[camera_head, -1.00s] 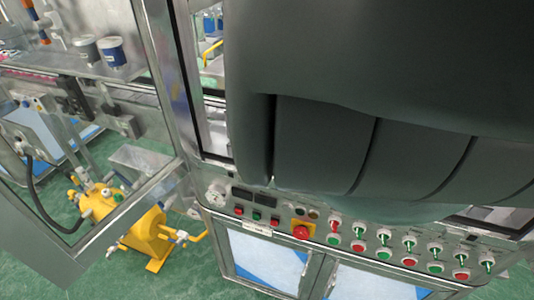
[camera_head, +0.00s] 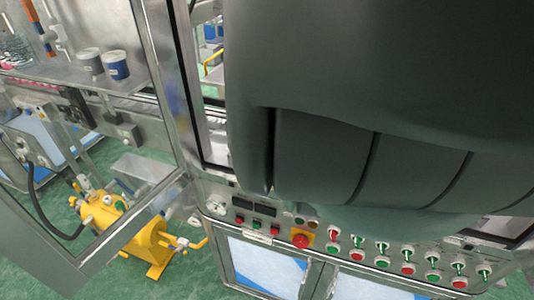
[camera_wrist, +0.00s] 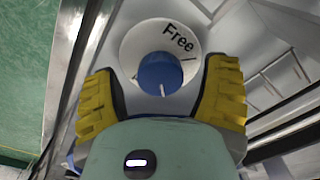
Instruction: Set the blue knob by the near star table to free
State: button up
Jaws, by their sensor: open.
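The blue knob (camera_wrist: 160,73) sits in the middle of a round white dial in the wrist view. The word "Free" is printed on the dial (camera_wrist: 136,45) at the upper right, with a short tick mark below it. A white pointer line on the knob points down in the picture, away from the word. My gripper (camera_wrist: 161,86) is open, its yellow-padded fingers on either side of the dial. Contact with the knob cannot be told. In the head view my dark arm covers the upper right, and the gripper and blue knob cannot be made out.
The head view shows a control panel with an emergency stop (camera_head: 300,241) and several red and green buttons and switches. A yellow machine (camera_head: 152,246) stands on the green floor at the left. Grey and blue cups (camera_head: 116,66) stand on a metal shelf behind a glass panel.

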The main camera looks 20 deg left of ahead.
dwell(0.3)
jog(key=c, duration=1.2)
jog(key=shift+n, duration=0.3)
jog(key=n+b, duration=0.1)
jog(key=n, duration=0.2)
jog(key=shift+f+n, duration=0.1)
jog(key=shift+n, duration=0.2)
jog(key=n+b, duration=0.1)
jog(key=n, duration=0.3)
jog(key=shift+n+b, duration=0.3)
jog(key=n, duration=0.4)
jog(key=shift+b, duration=0.4)
jog(key=shift+n+b, duration=0.4)
jog(key=shift+n, duration=2.1)
